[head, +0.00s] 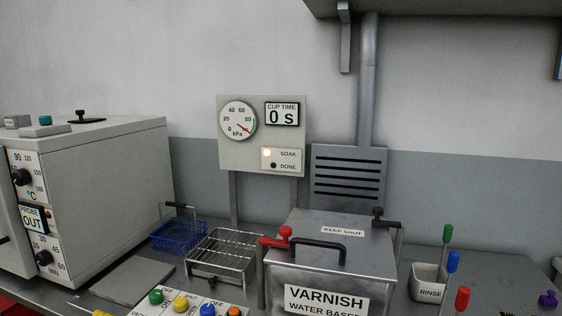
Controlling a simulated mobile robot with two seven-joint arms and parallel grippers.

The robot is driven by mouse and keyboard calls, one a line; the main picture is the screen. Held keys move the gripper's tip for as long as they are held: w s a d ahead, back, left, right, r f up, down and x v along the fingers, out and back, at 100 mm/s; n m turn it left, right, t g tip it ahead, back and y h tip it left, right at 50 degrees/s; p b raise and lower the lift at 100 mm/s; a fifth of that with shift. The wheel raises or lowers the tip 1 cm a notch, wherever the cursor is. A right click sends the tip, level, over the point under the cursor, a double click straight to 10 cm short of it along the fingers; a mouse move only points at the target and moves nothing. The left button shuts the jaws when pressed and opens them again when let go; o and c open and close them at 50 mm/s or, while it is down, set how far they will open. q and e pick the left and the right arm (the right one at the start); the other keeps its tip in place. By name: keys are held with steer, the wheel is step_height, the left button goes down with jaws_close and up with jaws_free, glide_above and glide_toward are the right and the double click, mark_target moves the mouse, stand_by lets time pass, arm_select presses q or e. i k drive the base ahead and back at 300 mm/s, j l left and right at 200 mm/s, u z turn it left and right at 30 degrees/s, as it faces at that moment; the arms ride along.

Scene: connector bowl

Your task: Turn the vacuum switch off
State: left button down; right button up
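A white switch panel (185,305) is cut off by the bottom edge. It carries a green knob (156,296), a yellow knob (180,303), a blue knob (207,310) and an orange knob (234,312). A partly cut label starting "VA" is below the green knob; "OFF" markings show beside the knobs, and I cannot tell the switch positions for sure. The kPa gauge (238,121) on the upright board has its red needle pointing lower right, past 80. Neither of my grippers is in view.
A steel varnish tank (345,262) with a closed lid stands right of the panel. A wire rack (222,253), blue basket (180,232) and oven (105,180) are behind and left. A rinse cup (428,285) is right. The SOAK lamp (267,153) is lit.

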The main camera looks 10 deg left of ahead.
mark_target(156, 297)
steer(key=u, duration=1.25)
